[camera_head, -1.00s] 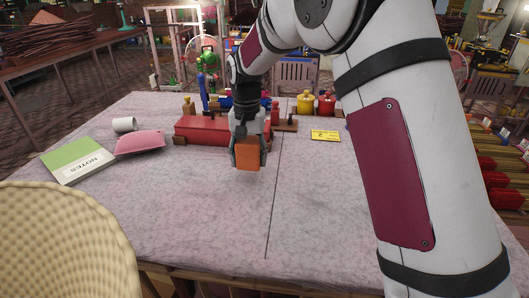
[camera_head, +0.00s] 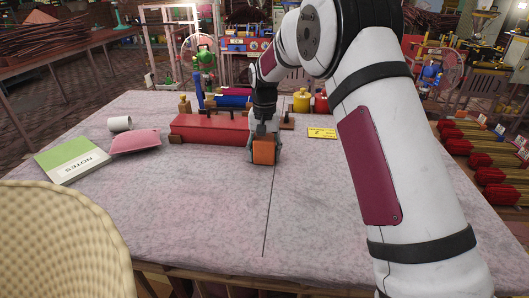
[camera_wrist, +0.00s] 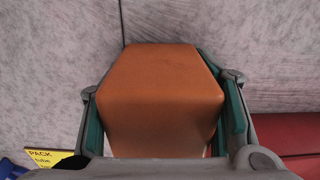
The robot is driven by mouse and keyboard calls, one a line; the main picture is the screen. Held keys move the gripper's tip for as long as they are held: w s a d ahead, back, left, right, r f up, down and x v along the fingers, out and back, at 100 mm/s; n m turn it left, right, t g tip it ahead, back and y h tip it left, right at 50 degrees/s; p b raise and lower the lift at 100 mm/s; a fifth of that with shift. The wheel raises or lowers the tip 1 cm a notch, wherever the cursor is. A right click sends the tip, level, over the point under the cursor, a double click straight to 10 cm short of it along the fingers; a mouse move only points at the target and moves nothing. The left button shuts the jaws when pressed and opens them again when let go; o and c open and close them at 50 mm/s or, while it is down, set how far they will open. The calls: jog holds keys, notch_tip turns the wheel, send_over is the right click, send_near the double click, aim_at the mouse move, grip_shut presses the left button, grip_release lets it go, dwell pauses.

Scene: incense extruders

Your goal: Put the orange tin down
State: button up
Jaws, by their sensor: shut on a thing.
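The orange tin (camera_head: 264,152) is in the head view near the middle of the table (camera_head: 190,205), at the right end of the red box. My gripper (camera_head: 264,143) is shut on it, with a finger on each side. In the wrist view the orange tin (camera_wrist: 160,95) fills the middle between the teal finger pads of my gripper (camera_wrist: 165,110). Its underside is hidden, so I cannot tell whether it touches the table.
A long red box (camera_head: 208,129) lies just left of the tin. A yellow card (camera_head: 322,133) lies to the right. A pink pouch (camera_head: 136,142), a white cup (camera_head: 119,124) and a green notebook (camera_head: 72,159) lie at the left. The front of the table is clear.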

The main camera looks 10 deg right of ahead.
jog(key=shift+f, duration=0.1)
jog(key=o, duration=1.3)
notch_tip(320, 180, up, 12)
jog(key=shift+r, duration=0.15)
